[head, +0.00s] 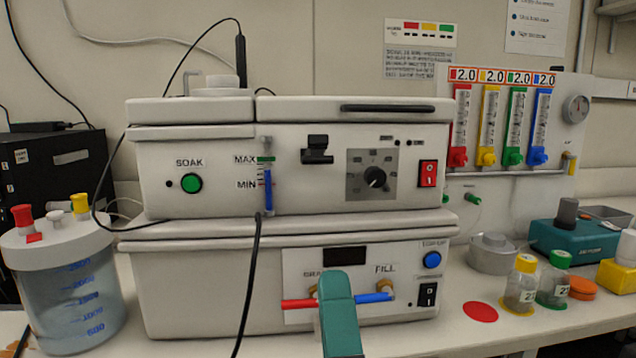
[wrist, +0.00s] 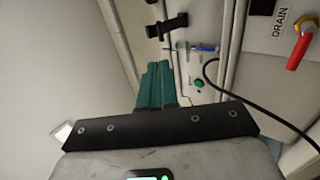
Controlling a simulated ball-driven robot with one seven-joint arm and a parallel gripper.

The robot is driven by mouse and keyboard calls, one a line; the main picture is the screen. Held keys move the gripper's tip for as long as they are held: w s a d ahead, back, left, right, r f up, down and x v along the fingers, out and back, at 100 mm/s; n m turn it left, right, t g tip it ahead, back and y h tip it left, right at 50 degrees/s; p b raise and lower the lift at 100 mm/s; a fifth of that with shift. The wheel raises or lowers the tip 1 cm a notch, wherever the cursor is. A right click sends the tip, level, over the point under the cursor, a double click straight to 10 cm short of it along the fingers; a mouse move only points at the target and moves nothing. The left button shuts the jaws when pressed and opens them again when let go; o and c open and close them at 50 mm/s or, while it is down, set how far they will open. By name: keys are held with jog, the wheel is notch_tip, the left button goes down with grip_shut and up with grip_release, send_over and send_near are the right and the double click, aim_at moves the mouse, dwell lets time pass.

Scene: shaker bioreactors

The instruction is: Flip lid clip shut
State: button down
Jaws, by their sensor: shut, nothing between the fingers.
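The black lid clip (head: 317,150) is on the upper front of the white upper unit (head: 220,180), between the level gauge and the dial. Its lower part seems to stand out from the panel. It also shows near the top of the wrist view (wrist: 167,26), apart from my fingers. My gripper (wrist: 158,66) is shut and empty, its teal fingers side by side below the clip in the wrist picture. In the head view a teal part of mine (head: 340,315) rises at the bottom middle, covering some of the lower panel.
The lower panel carries a red drain lever (head: 298,304) and a blue fill lever (head: 372,298). A capped vessel (head: 65,290) stands left, small bottles (head: 520,290) right.

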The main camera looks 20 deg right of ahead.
aim_at(315, 160)
jog(key=shift+d, duration=0.1)
jog(key=p+x, duration=0.5)
jog(key=x, duration=0.9)
